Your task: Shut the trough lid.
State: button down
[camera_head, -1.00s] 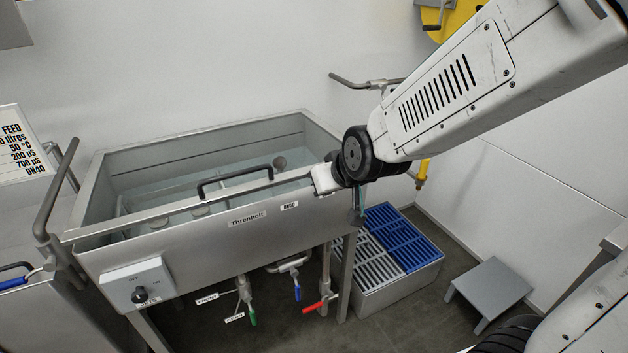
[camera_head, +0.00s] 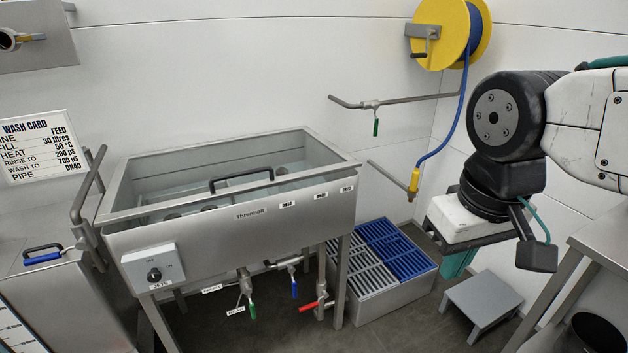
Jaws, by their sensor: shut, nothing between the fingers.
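The steel trough (camera_head: 300,222), marked "Threnholt", stands on legs left of the middle. Water and fittings (camera_head: 290,157) inside the trough are visible from above. I see no opaque lid over it; whether a clear panel carries the handle I cannot tell. My gripper (camera_head: 459,262) is at the right, pointing down, well clear of the trough. Its white body (camera_head: 465,218) hides most of the fingers. It is shut and empty.
A grated box (camera_head: 385,285) and a low grey step (camera_head: 487,305) stand on the floor below my gripper. A yellow hose reel (camera_head: 442,35) and pipe (camera_head: 395,101) are on the wall. A steel table (camera_head: 600,235) is at the right, another tank (camera_head: 62,300) at the left.

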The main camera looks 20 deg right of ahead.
aim_at(105, 217)
jog(key=z, duration=0.3)
jog(key=i, duration=1.15)
jog(key=u, duration=0.2)
